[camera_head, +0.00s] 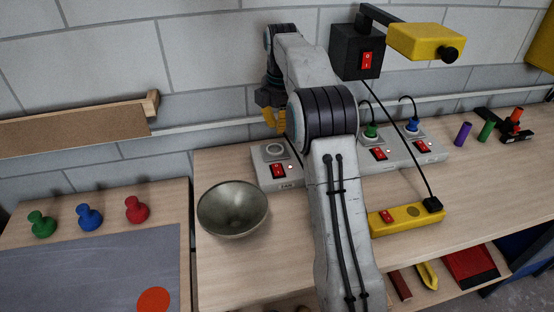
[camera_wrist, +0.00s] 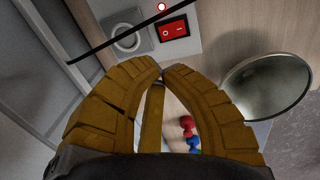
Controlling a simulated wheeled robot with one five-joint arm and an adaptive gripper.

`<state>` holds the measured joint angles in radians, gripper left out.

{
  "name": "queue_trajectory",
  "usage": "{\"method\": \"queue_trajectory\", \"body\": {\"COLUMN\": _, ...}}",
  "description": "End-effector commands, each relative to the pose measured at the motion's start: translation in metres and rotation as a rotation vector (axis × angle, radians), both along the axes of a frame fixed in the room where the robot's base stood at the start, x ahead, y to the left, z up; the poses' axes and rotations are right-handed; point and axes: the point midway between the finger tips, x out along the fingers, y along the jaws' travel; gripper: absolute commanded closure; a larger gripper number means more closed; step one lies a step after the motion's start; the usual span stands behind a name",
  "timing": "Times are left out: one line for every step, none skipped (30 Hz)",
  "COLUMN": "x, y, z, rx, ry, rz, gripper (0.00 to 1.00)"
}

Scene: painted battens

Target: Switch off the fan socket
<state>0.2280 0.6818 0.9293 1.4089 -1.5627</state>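The fan socket (camera_head: 274,150) is the left end of a grey power strip, with a label reading FAN on its front. Its red rocker switch (camera_head: 278,171) has a small lit lamp beside it. In the wrist view the round socket (camera_wrist: 127,39) looks empty, and the red switch (camera_wrist: 173,28) and glowing lamp (camera_wrist: 162,7) lie beyond my fingertips. My gripper (camera_head: 274,124) has yellow fingers and hangs above and behind the strip's left end. In the wrist view its fingertips (camera_wrist: 162,75) meet with nothing between them, apart from the switch.
A metal bowl (camera_head: 233,208) stands just left of the strip. My arm hides the strip's middle. Green (camera_head: 370,131) and blue (camera_head: 412,125) plugs sit in sockets at right. A black cable (camera_wrist: 115,33) crosses near the fan socket. A yellow power strip (camera_head: 405,216) lies in front.

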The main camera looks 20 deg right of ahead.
Motion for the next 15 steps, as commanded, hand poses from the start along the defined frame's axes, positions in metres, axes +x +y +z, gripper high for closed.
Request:
{"method": "queue_trajectory", "body": {"x": 0.0000, "y": 0.0000, "z": 0.0000, "rx": -0.002, "ry": 0.000, "rz": 0.013, "gripper": 1.00}}
{"method": "queue_trajectory", "body": {"x": 0.0000, "y": 0.0000, "z": 0.0000, "rx": -0.002, "ry": 0.001, "rz": 0.021, "gripper": 1.00}}
{"method": "queue_trajectory", "body": {"x": 0.0000, "y": 0.0000, "z": 0.0000, "rx": -0.003, "ry": 0.001, "rz": 0.028, "gripper": 1.00}}
{"method": "queue_trajectory", "body": {"x": 0.0000, "y": 0.0000, "z": 0.0000, "rx": -0.004, "ry": 0.001, "rz": 0.031, "gripper": 1.00}}
{"method": "queue_trajectory", "body": {"x": 0.0001, "y": 0.0000, "z": -0.0001, "rx": -0.004, "ry": 0.001, "rz": 0.034, "gripper": 1.00}}
{"method": "queue_trajectory", "body": {"x": 0.0001, "y": 0.0000, "z": -0.0001, "rx": -0.004, "ry": 0.001, "rz": 0.036, "gripper": 1.00}}
{"method": "queue_trajectory", "body": {"x": 0.0001, "y": 0.0000, "z": 0.0000, "rx": -0.004, "ry": 0.001, "rz": 0.037, "gripper": 1.00}}
{"method": "queue_trajectory", "body": {"x": 0.0001, "y": 0.0000, "z": 0.0000, "rx": -0.004, "ry": 0.001, "rz": 0.038, "gripper": 1.00}}
{"method": "queue_trajectory", "body": {"x": 0.0001, "y": 0.0000, "z": 0.0000, "rx": -0.004, "ry": 0.001, "rz": 0.038, "gripper": 1.00}}
{"method": "queue_trajectory", "body": {"x": 0.0001, "y": 0.0000, "z": 0.0000, "rx": -0.004, "ry": 0.001, "rz": 0.038, "gripper": 1.00}}
{"method": "queue_trajectory", "body": {"x": 0.0001, "y": 0.0000, "z": 0.0000, "rx": -0.004, "ry": 0.001, "rz": 0.038, "gripper": 1.00}}
{"method": "queue_trajectory", "body": {"x": 0.0001, "y": 0.0000, "z": 0.0000, "rx": -0.004, "ry": 0.001, "rz": 0.037, "gripper": 1.00}}
{"method": "queue_trajectory", "body": {"x": 0.0001, "y": 0.0000, "z": 0.0000, "rx": -0.004, "ry": 0.001, "rz": 0.037, "gripper": 1.00}}
{"method": "queue_trajectory", "body": {"x": 0.0001, "y": 0.0000, "z": 0.0000, "rx": -0.004, "ry": 0.001, "rz": 0.037, "gripper": 1.00}}
{"method": "queue_trajectory", "body": {"x": 0.0001, "y": 0.0000, "z": -0.0002, "rx": -0.004, "ry": 0.001, "rz": 0.037, "gripper": 1.00}}
